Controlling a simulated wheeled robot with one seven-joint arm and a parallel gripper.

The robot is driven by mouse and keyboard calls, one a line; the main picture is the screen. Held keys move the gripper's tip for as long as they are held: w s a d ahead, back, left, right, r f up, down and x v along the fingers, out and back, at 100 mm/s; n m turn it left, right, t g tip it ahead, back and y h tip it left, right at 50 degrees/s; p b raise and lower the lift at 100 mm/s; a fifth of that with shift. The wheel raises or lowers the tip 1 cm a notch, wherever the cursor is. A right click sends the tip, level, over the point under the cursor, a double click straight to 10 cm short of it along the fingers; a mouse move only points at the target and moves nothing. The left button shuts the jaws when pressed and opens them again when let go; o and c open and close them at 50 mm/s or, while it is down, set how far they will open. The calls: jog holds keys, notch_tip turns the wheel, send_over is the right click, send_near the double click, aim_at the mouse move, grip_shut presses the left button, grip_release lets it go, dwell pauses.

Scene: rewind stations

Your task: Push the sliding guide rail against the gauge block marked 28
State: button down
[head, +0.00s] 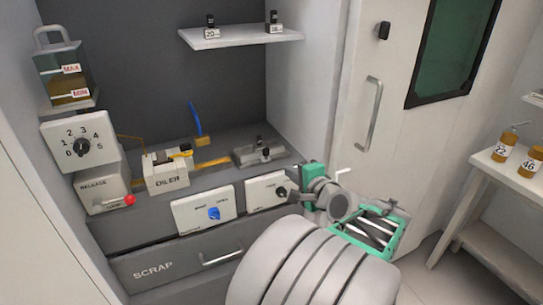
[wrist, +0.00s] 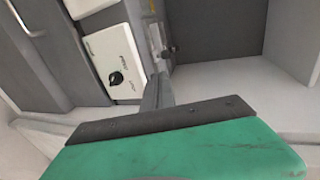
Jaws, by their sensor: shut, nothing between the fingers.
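The guide fixture (head: 260,153), a grey plate with dark knob-like parts, sits at the right end of the station's deck; in the wrist view part of it (wrist: 156,40) shows beyond my fingers. I cannot make out the rail's exact position on it. Two small dark-topped blocks stand on the white shelf: the left block (head: 211,31) seems to read 20; the right block's label (head: 274,25) is too small to read surely. My gripper (head: 300,190) is shut and empty, in front of the deck's right end; its fingers (wrist: 158,92) point toward the fixture, apart from it.
A panel with a black knob (head: 268,190) is close to my gripper. A door (head: 385,120) and a table with bottles (head: 505,160) are right.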

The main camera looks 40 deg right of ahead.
send_near(267, 154)
jog(key=x, duration=0.5)
jog(key=shift+w+f, duration=0.1)
jog(key=shift+f, duration=0.3)
jog(key=shift+w+d, duration=0.25)
jog(key=shift+w, duration=0.35)
jog(key=shift+w+d, duration=0.3)
jog(key=shift+w, duration=0.6)
jog(key=shift+s+a, duration=0.15)
jog(key=shift+s, duration=0.15)
jog(key=v, duration=1.3)
jog(key=shift+s+f, duration=0.3)
jog(key=shift+f, duration=0.05)
